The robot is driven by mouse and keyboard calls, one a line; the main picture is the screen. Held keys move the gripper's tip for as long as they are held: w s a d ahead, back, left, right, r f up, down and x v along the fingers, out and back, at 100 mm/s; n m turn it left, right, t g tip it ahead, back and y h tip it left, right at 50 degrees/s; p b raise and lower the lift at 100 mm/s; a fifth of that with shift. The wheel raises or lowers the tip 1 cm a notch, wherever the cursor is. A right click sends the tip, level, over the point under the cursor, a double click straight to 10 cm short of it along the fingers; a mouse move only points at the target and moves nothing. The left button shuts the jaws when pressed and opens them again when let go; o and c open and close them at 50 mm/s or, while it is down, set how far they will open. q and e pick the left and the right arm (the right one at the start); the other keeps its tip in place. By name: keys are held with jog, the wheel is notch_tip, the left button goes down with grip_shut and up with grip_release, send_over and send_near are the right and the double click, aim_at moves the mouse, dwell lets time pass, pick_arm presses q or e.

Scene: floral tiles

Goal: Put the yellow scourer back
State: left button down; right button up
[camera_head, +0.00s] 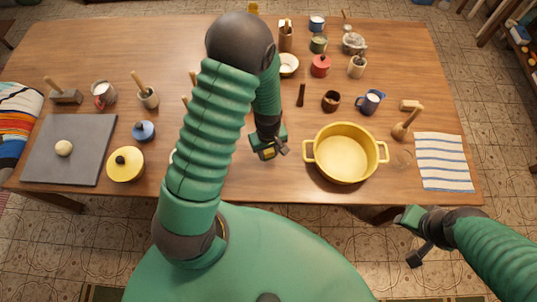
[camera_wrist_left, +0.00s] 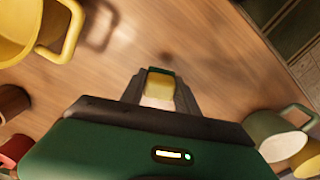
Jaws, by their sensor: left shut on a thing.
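The yellow scourer (camera_wrist_left: 159,88), with a green edge, is between the fingers of my left gripper (camera_wrist_left: 160,92) in the left wrist view. The gripper is shut on it. In the head view my left gripper (camera_head: 269,152) is over the table just left of the yellow pot (camera_head: 345,158), and a small yellow patch of the scourer (camera_head: 267,153) shows there. My right gripper (camera_head: 412,236) is off the front right edge of the table, and I cannot tell whether its jaws are open.
A striped cloth (camera_head: 444,162) lies right of the pot, with a wooden-handled brush (camera_head: 407,124) near it. A dark mug (camera_head: 331,101) and blue mug (camera_head: 369,102) stand behind the pot.

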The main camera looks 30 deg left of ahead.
aim_at(267, 156)
pick_arm(q)
jog(key=f, duration=0.3)
jog(key=shift+s+a, duration=0.1)
jog(key=shift+a, duration=0.1)
jog(key=shift+a+f, duration=0.2)
jog(key=shift+f, duration=0.1)
jog(key=c, duration=1.3)
grip_release()
jog(key=o, duration=0.4)
jog(key=shift+d, duration=0.1)
jog(key=shift+d+r, duration=0.1)
jog(key=shift+d, duration=0.05)
